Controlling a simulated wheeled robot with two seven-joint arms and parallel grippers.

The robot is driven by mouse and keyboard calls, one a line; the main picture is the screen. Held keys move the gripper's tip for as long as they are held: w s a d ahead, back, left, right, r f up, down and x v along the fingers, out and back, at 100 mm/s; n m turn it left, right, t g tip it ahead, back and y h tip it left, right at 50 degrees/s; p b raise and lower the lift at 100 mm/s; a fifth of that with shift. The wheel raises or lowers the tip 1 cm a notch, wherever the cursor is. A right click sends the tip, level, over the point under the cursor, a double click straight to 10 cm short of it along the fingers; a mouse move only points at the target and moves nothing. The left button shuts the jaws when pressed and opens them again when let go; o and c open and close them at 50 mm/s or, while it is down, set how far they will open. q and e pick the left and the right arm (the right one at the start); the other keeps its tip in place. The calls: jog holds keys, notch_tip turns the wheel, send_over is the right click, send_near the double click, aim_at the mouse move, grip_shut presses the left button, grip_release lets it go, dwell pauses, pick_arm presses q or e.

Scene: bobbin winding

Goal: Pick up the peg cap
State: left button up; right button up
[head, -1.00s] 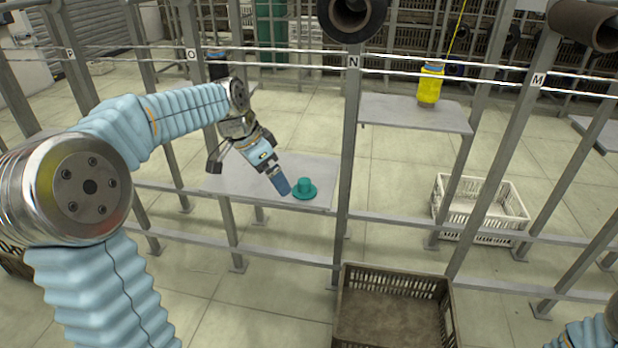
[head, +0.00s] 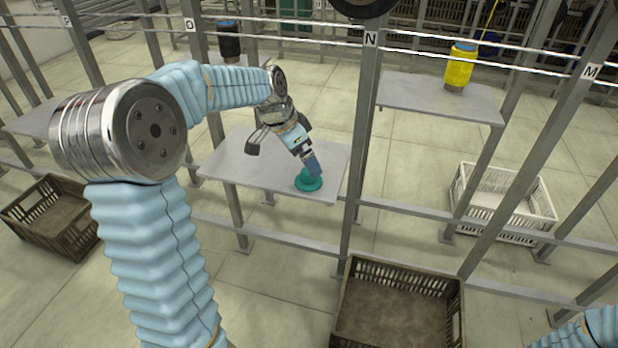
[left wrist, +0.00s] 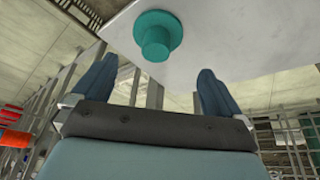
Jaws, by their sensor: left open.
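The peg cap (head: 309,183) is a teal-green piece with a round flange and a short raised cylinder. It rests on a grey shelf (head: 245,178) near its front right corner. My left gripper (head: 313,168) is right at the cap in the head view and partly covers it. In the left wrist view the cap (left wrist: 156,40) lies ahead of the two blue fingers (left wrist: 155,88), roughly midway between their lines. The fingers are spread apart with nothing between them. My right gripper is not in view; only a bit of that arm shows at the lower right.
A yellow bobbin (head: 461,68) stands on another shelf (head: 430,97) to the right, and a dark bobbin (head: 229,42) stands behind. Grey posts (head: 357,150) flank the shelf. A brown crate (head: 349,305), a white crate (head: 540,228) and another brown crate (head: 75,239) sit on the floor.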

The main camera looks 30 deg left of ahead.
aim_at(308, 176)
pick_arm(q)
jog(key=f, duration=0.2)
jog(key=d+f, duration=0.1)
jog(key=f, duration=0.1)
jog(key=shift+w+f, duration=0.15)
jog(key=shift+f, duration=0.15)
jog(key=shift+w+d+f, duration=0.1)
jog(key=shift+w+f, duration=0.05)
jog(key=shift+f, duration=0.3)
jog(key=c, duration=1.1)
jog(key=shift+o, duration=0.2)
